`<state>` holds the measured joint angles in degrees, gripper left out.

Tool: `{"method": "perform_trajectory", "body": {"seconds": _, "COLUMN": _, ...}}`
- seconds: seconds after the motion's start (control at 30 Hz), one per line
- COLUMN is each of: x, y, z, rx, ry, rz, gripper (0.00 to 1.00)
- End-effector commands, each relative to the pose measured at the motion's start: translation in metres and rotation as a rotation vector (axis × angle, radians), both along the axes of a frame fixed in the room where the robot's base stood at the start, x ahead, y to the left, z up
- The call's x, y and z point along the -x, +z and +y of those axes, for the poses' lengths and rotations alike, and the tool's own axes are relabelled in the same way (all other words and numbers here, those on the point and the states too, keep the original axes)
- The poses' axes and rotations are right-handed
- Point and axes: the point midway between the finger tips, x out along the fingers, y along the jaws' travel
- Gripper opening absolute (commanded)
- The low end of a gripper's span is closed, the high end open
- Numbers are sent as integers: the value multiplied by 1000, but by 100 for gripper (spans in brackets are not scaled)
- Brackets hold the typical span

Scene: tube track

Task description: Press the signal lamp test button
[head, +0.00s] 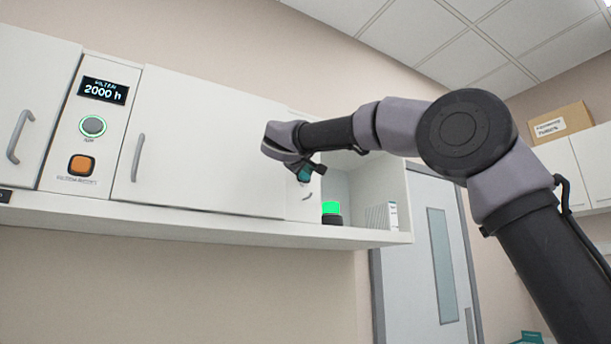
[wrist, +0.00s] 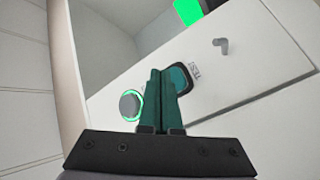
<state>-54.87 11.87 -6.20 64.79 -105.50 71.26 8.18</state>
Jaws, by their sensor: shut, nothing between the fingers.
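A teal square button (wrist: 184,77) with the word TEST beside it shows in the wrist view, on a white panel. My gripper (wrist: 161,72) is shut and empty, its green fingers together. The fingertips overlap the left edge of the button in the wrist view; I cannot tell whether they touch it. In the head view my gripper (head: 304,173) is in front of the right end of the cabinet row, and the TEST button is hidden there. The signal lamp (head: 332,208) glows green on the open shelf; it also shows in the wrist view (wrist: 188,10).
A round button with a green ring (wrist: 130,105) sits left of my fingers in the wrist view. A handle (wrist: 221,45) sticks out of the white front. In the head view, an orange square button (head: 82,165), another round green-ringed button (head: 93,126) and a display (head: 103,91) are far left.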

Motion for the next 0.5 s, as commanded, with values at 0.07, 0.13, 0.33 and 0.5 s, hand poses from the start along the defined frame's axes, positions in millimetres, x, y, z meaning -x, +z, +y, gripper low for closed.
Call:
{"method": "perform_trajectory", "body": {"seconds": 0.07, "x": 1, "y": 0, "z": -1, "rx": 0, "ry": 0, "rz": 0, "gripper": 0}}
{"method": "perform_trajectory", "body": {"seconds": 0.13, "x": 1, "y": 0, "z": 0, "rx": 0, "ry": 0, "rz": 0, "gripper": 0}}
{"method": "perform_trajectory", "body": {"seconds": 0.33, "x": 2, "y": 0, "z": -2, "rx": -1, "ry": 0, "rz": 0, "gripper": 0}}
{"method": "perform_trajectory", "body": {"seconds": 0.5, "x": 15, "y": 1, "z": -10, "rx": -1, "ry": 0, "rz": 0, "gripper": 0}}
